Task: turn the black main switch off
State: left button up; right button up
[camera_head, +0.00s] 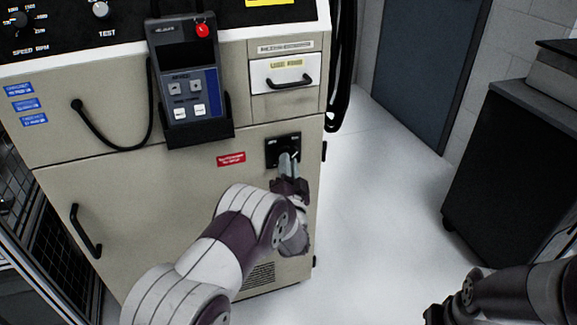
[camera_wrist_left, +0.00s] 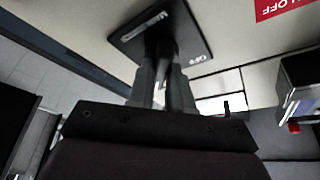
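The black main switch (camera_head: 283,143) is a dark knob on a square black plate, on the beige cabinet's front at its right side. In the left wrist view the plate (camera_wrist_left: 128,38) shows with an upside-down OFF label beside the knob. My left gripper (camera_head: 288,163) reaches up to the switch from below. In the left wrist view its two fingers (camera_wrist_left: 163,72) stand close together on either side of the dark knob and appear shut on it. The fingers hide most of the knob, so its exact angle is unclear. My right gripper (camera_head: 436,314) is at the bottom edge, partly cut off.
A hand-held pendant (camera_head: 188,85) hangs on the cabinet (camera_head: 130,175), left of the switch. A red label (camera_head: 231,159) is beside the switch. A drawer (camera_head: 285,75) is above it. Black cables (camera_head: 342,75) hang at the cabinet's right edge. Open floor (camera_head: 380,190) lies to the right, before a dark cart (camera_head: 500,165).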

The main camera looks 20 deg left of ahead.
pick_arm(q)
grip_shut()
jog(key=shift+f, duration=0.1)
jog(key=shift+w+d+n+g+y+b, duration=0.15)
jog(key=shift+n+g+y+b, duration=1.4)
jog(key=shift+n, duration=2.7)
jog(key=shift+w+d+n+g+y+b, duration=0.15)
jog(key=shift+n+g+y+b, duration=0.5)
jog(key=shift+n+y+b, duration=2)
jog(key=shift+d+n+g+y+b, duration=0.2)
jog(key=shift+n+g+y+b, duration=0.65)
jog(key=shift+n+b, duration=3.35)
jog(key=n+g+p, duration=0.1)
jog(key=n+p, duration=0.2)
jog(key=shift+n, duration=0.3)
jog(key=o, duration=0.6)
grip_release()
